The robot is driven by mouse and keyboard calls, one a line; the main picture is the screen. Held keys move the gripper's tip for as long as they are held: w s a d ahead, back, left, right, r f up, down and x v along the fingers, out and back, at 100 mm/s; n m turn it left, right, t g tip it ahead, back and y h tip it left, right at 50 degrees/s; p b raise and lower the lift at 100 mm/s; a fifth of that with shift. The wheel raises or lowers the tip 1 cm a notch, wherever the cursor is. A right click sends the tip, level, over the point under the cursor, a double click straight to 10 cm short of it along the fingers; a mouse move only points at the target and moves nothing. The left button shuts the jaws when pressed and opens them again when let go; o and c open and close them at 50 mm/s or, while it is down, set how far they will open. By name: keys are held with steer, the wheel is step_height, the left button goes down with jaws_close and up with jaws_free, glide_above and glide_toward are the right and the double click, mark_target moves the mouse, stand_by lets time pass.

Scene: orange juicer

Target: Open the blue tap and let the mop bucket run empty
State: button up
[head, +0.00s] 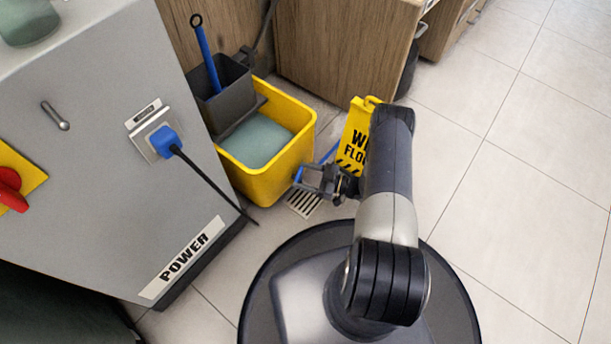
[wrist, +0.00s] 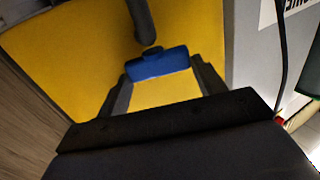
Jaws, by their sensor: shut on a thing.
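The yellow mop bucket (head: 272,178) stands on the floor with grey-green water (head: 258,141) in it. The blue tap handle (wrist: 157,63) shows in the wrist view against the bucket's yellow wall, just below a dark spout (wrist: 142,20). My gripper (head: 308,178) is at the bucket's right front side. In the wrist view its two fingers (wrist: 160,84) stand on either side of the blue handle and are shut on it. In the head view only a small bit of blue (head: 298,174) shows at the fingertips. I cannot see any water running out.
A floor drain (head: 303,203) lies below my gripper. A yellow wet-floor sign (head: 357,130) stands just behind my arm. A grey wringer (head: 223,95) with a blue-handled tool sits on the bucket. The grey POWER cabinet (head: 100,120) with a blue plug is at left. Tiled floor at right is clear.

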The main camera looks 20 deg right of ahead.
steer(key=o, duration=1)
steer(key=shift+t, duration=0.3)
